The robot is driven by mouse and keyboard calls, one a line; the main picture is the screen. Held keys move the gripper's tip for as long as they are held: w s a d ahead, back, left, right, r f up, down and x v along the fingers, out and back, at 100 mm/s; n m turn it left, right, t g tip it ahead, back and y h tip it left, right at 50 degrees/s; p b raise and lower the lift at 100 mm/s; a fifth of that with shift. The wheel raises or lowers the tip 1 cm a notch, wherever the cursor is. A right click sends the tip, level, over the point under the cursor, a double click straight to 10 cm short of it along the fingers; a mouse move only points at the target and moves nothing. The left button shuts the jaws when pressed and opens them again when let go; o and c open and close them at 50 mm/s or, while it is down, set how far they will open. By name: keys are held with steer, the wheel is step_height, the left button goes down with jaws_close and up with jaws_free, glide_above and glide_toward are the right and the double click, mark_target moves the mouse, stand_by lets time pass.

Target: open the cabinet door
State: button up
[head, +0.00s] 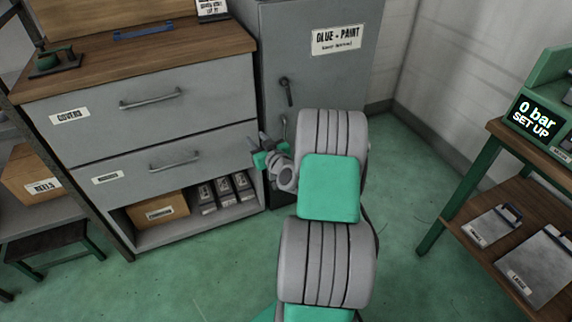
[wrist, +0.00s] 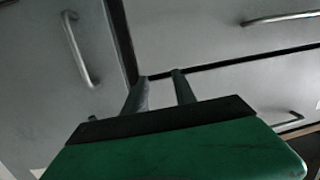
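The grey cabinet (head: 335,75) labelled glue and paint stands at the back centre, its door shut. Its upright bar handle (head: 285,92) is near the door's left edge. In the wrist view a bent bar handle (wrist: 76,48) shows at upper left on a grey panel. My gripper (head: 262,146) is below and left of the cabinet handle, in front of the drawer unit's right edge. In the wrist view my gripper (wrist: 160,78) has its two fingers apart with nothing between them. My arm hides the lower cabinet door.
A drawer unit (head: 190,80) with two shut drawers and an open lower shelf stands left of the cabinet. A bench (head: 490,180) with a green set-up device (head: 540,118) is at the right. Green floor (head: 410,190) is clear between.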

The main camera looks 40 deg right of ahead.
steer(key=s+d+f+m+h+b, duration=0.2)
steer(key=s+d+f+m+h, duration=0.35)
steer(key=d, duration=0.45)
steer(key=w+d+f+n, duration=0.1)
steer(key=w+d+n, duration=0.1)
steer(key=w, duration=0.4)
steer(key=shift+w+d+f, duration=0.2)
steer(key=shift+w+d, duration=0.1)
steer(key=shift+d, duration=0.4)
steer(key=shift+c, duration=0.2)
jaws_close()
